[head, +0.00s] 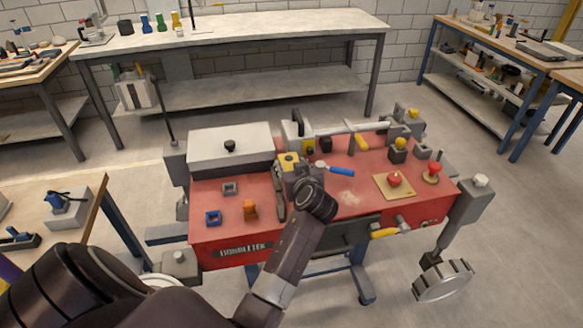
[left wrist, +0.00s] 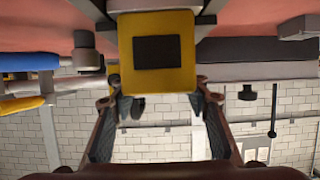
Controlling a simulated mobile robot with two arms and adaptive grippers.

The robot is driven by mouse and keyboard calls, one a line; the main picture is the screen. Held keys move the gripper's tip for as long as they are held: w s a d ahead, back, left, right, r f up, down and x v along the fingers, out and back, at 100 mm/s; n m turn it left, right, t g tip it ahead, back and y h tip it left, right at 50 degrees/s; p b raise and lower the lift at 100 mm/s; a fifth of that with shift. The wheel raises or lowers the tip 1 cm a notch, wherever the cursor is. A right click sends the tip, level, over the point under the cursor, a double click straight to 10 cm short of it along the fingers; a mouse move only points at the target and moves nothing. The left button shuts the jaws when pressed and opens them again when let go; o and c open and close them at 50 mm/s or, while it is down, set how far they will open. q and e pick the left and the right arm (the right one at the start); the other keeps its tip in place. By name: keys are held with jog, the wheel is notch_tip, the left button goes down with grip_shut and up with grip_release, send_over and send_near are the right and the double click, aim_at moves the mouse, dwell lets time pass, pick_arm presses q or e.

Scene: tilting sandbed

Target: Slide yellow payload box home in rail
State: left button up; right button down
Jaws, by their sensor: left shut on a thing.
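The yellow payload box (head: 289,159) is near the middle of the red bench top, just beyond my left gripper (head: 297,182). In the left wrist view the box (left wrist: 183,80) shows its yellow face with a dark square panel. My left gripper (left wrist: 161,103) is shut on the box, one finger at each side. A dark, narrow rail-like strip (head: 281,200) runs along the bench top at the near left of the box. My wrist hides part of the bench there, so I cannot tell how the box sits in the rail. My right gripper is not in view.
On the red bench (head: 225,245), a grey-white lidded box (head: 230,142) stands at the left. A blue-handled tool (head: 338,169) lies right of the payload box. A wooden plate (head: 393,186) with a red knob is farther right. Small blocks are at the front left.

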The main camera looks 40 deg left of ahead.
pick_arm(q)
jog(key=shift+r, duration=0.2)
jog(key=o, duration=1.7)
jog(key=shift+f, duration=0.1)
jog(key=shift+c, duration=0.2)
jog(key=shift+f, duration=0.15)
jog(key=o, duration=0.6)
jog(key=shift+r+p, duration=3.15)
jog(key=shift+r, duration=1)
